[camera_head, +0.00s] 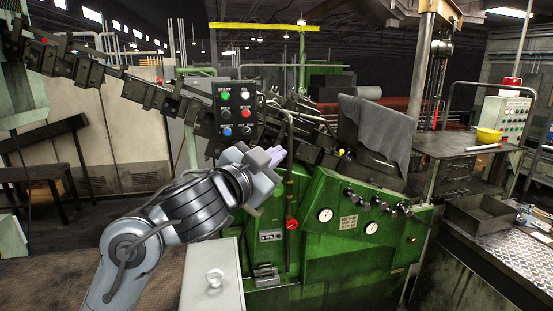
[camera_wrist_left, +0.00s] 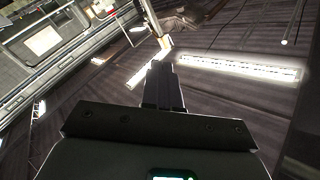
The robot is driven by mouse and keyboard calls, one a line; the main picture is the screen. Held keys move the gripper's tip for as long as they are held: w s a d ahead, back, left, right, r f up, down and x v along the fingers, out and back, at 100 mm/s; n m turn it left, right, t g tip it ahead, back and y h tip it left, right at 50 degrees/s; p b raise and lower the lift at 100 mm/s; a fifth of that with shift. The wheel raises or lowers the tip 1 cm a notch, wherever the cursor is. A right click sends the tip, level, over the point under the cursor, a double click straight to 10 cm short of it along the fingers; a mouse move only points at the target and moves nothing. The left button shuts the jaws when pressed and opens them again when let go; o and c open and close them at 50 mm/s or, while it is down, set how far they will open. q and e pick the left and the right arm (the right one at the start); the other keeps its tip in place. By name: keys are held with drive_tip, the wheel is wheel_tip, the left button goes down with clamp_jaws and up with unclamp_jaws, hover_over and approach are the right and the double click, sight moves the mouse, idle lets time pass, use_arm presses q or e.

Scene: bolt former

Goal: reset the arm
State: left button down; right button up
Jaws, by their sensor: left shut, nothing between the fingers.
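My left arm comes in from the lower left in the head view. Its gripper (camera_head: 276,156) is held up in front of the green machine (camera_head: 330,225), just below a hanging control box (camera_head: 235,108) with green, red, blue and black buttons. In the left wrist view the fingers (camera_wrist_left: 162,85) are together, with nothing between them, and point up toward the ceiling and its lights. Whether the gripper touches the machine or the box cannot be told. My right gripper is not in view.
A grey cloth (camera_head: 376,127) hangs over the machine's top. A pale box with a round knob (camera_head: 213,280) stands below my left arm. On the right are a bench with a yellow bowl (camera_head: 488,135), an open metal tray (camera_head: 479,213) and a tread-plate surface (camera_head: 520,255).

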use_arm(q)
wheel_tip(320, 180, down, 14)
drive_tip(key=w+n+g+y, duration=0.1)
drive_tip(key=w+n+g, duration=0.1)
drive_tip(key=s+a+f+n+g+y+p, duration=0.1)
drive_tip(key=s+f, duration=0.2)
drive_tip(key=f, duration=0.7)
drive_tip(key=s+a+f+n+g+y+p, duration=0.15)
drive_tip(key=s+f, duration=0.25)
drive_tip(key=f, duration=0.6)
drive_tip(key=s+a+f+n+g, duration=0.1)
drive_tip(key=s+f+n, duration=0.15)
drive_tip(key=f, duration=0.75)
drive_tip(key=s+a+f+n+g+y, duration=0.1)
drive_tip(key=s+a+f, duration=0.25)
drive_tip(key=s, duration=0.35)
drive_tip(key=s+a+f+n+g+y+p, duration=0.1)
drive_tip(key=s+a+f, duration=0.1)
drive_tip(key=s+f, duration=0.4)
drive_tip(key=s+a+f+n+g+y, duration=0.1)
drive_tip(key=s+a+f+g+y, duration=0.2)
drive_tip(key=s, duration=0.5)
drive_tip(key=s+a+r+n+g+y, duration=0.1)
drive_tip(key=s+a+r+g, duration=0.1)
drive_tip(key=s+a, duration=0.7)
drive_tip(key=shift+s+a+r+p, duration=0.2)
drive_tip(key=shift+s+r+p, duration=0.1)
drive_tip(key=shift+s+r, duration=0.65)
